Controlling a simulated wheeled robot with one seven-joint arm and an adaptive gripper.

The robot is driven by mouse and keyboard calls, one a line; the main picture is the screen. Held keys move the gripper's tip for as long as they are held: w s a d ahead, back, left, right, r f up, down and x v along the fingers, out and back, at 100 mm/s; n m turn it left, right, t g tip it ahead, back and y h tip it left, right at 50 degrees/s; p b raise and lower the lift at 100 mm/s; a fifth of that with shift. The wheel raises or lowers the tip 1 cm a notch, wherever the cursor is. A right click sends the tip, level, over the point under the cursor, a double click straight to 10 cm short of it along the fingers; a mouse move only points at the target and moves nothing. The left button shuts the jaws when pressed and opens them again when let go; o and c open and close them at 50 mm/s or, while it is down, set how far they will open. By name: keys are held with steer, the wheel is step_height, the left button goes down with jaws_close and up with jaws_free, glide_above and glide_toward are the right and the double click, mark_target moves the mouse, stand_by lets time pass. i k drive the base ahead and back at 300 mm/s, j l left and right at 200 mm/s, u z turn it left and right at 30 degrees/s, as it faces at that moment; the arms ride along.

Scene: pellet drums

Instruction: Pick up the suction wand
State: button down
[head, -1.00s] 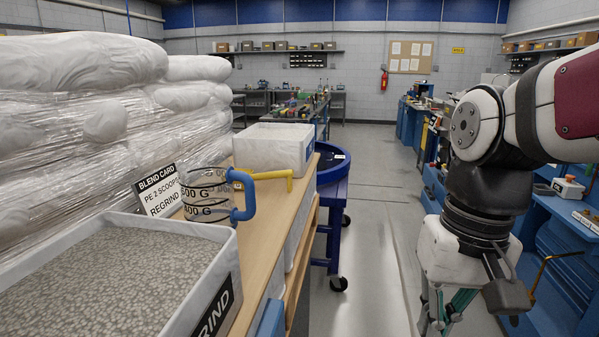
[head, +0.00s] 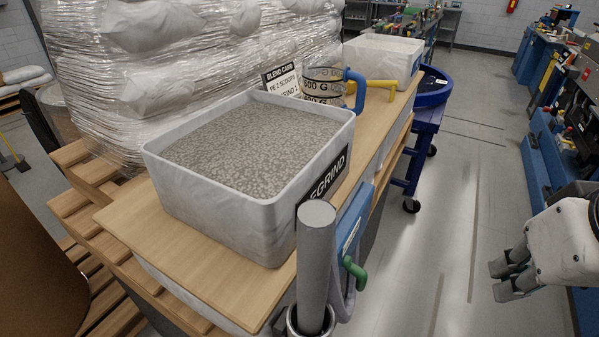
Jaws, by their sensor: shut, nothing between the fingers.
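The suction wand appears to be the grey upright tube (head: 316,262) at the bottom centre of the head view, in front of the regrind bin. Its lower end sits in a dark round holder (head: 310,322), and a grey hose curves beside it on the right. My gripper (head: 498,280) is at the right edge of the view, over the open floor. It is shut and empty, well apart from the wand. The wand's lower end is hidden in the holder.
A white bin of grey pellets (head: 215,205) stands on a wooden bench (head: 160,250). A green handle (head: 354,272) on a blue panel is just right of the wand. The aisle floor is clear.

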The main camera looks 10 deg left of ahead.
mark_target(314, 250)
steer(key=k+u, duration=0.2)
steer(key=u, duration=0.2)
steer(key=k+u, duration=0.35)
steer(key=i+z, duration=0.1)
steer(key=z, duration=0.55)
